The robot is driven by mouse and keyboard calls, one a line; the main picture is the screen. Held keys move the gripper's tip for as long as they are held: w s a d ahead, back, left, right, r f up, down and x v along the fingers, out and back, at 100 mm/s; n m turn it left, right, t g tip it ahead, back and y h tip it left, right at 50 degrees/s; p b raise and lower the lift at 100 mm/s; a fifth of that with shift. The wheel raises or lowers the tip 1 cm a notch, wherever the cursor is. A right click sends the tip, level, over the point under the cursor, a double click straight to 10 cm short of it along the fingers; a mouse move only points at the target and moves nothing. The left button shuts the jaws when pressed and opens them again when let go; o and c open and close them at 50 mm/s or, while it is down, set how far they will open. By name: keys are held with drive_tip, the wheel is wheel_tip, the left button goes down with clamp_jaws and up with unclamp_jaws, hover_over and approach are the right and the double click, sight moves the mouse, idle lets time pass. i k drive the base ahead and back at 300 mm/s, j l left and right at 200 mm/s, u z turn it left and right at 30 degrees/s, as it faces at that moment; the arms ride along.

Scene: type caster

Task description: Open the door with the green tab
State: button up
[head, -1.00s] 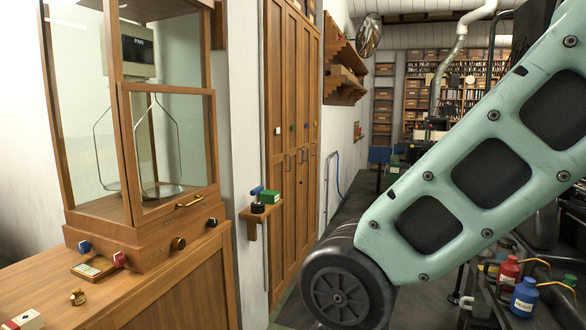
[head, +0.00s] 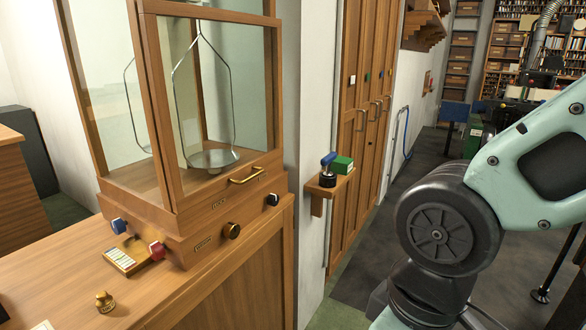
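A row of tall wooden cabinet doors stands along the wall right of centre in the head view. A small green tab (head: 367,76) sits on one of the middle doors (head: 370,140), between a door with a white tab (head: 352,80) and one with a bluish tab (head: 381,73). Vertical handles (head: 374,111) show on the doors, which look shut. My arm crosses the right side of the view, with its dark round joint in front of the floor near the cabinet. My gripper is out of view.
A glass-walled balance case (head: 205,225) stands on a wooden counter (head: 235,290) at the left. A small wall shelf (head: 325,190) with a green box (head: 342,164) and a blue-handled stamp (head: 328,168) juts out before the cabinet. Dark floor (head: 375,265) lies clear along the doors.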

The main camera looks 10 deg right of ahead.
sight(372, 9)
drive_tip(key=i+l+z, duration=0.15)
drive_tip(key=i+z, duration=0.15)
drive_tip(key=i, duration=0.35)
drive_tip(key=i+z, duration=0.35)
drive_tip(key=i, duration=0.25)
drive_tip(key=i+j+z, duration=0.3)
drive_tip(key=i, duration=0.35)
drive_tip(key=i+l+u, duration=0.45)
drive_tip(key=i, duration=0.4)
drive_tip(key=i+l+u, duration=0.45)
drive_tip(key=i+l, duration=0.3)
